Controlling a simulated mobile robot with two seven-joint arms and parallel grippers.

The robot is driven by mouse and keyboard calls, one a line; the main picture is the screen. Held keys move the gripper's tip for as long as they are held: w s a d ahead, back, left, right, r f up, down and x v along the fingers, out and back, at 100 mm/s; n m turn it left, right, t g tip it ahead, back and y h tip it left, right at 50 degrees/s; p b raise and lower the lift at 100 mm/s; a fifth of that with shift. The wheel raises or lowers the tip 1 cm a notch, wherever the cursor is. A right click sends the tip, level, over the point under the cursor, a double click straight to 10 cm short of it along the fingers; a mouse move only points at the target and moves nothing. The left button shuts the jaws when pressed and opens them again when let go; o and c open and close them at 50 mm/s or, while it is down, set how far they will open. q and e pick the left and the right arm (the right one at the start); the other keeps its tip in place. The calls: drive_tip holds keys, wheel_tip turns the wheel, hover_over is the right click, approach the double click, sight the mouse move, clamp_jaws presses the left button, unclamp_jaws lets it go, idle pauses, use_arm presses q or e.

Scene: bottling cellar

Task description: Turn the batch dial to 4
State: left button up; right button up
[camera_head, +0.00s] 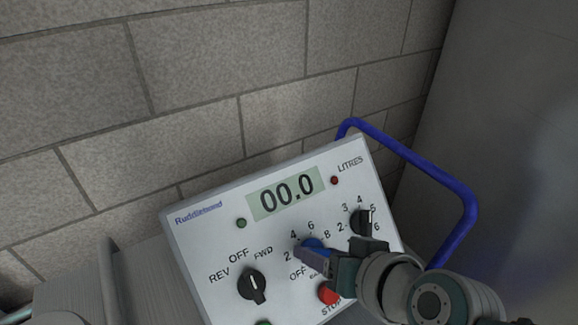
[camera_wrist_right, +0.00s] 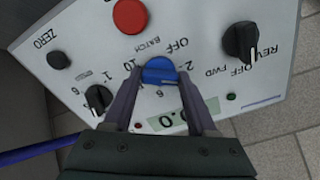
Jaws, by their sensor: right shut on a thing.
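The batch dial is a blue knob (camera_head: 315,243) on the sloping face of a light grey control box (camera_head: 205,245). Its scale is partly covered; 2, 4, 6, 8 and OFF show around it. The right wrist view shows the blue knob (camera_wrist_right: 160,71) upside down, between the fingers of my right gripper (camera_wrist_right: 160,88). That gripper (camera_head: 312,259) is shut on the knob, one finger on each side. The pointer mark is hidden, so I cannot tell the setting.
Close by are a black REV/OFF/FWD switch (camera_head: 252,286), a smaller black numbered dial (camera_head: 360,222) and a red STOP button (camera_head: 328,292). The display (camera_head: 286,193) reads 00.0. A blue tubular rail (camera_head: 440,180) bends beside the box, with a block wall (camera_head: 200,80) behind.

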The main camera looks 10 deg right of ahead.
drive_tip(key=m+p, duration=0.1)
drive_tip(key=m, duration=0.2)
drive_tip(key=shift+r+m, duration=0.1)
drive_tip(key=shift+m, duration=0.3)
drive_tip(key=shift+m+p, duration=0.4)
drive_tip(key=shift+m, duration=1.1)
drive_tip(key=o, duration=1.4)
drive_tip(key=shift+c, duration=0.2)
drive_tip(key=p+v, duration=0.4)
drive_tip(key=v, duration=0.5)
drive_tip(key=shift+s+r, duration=0.25)
drive_tip(key=shift+s, duration=0.05)
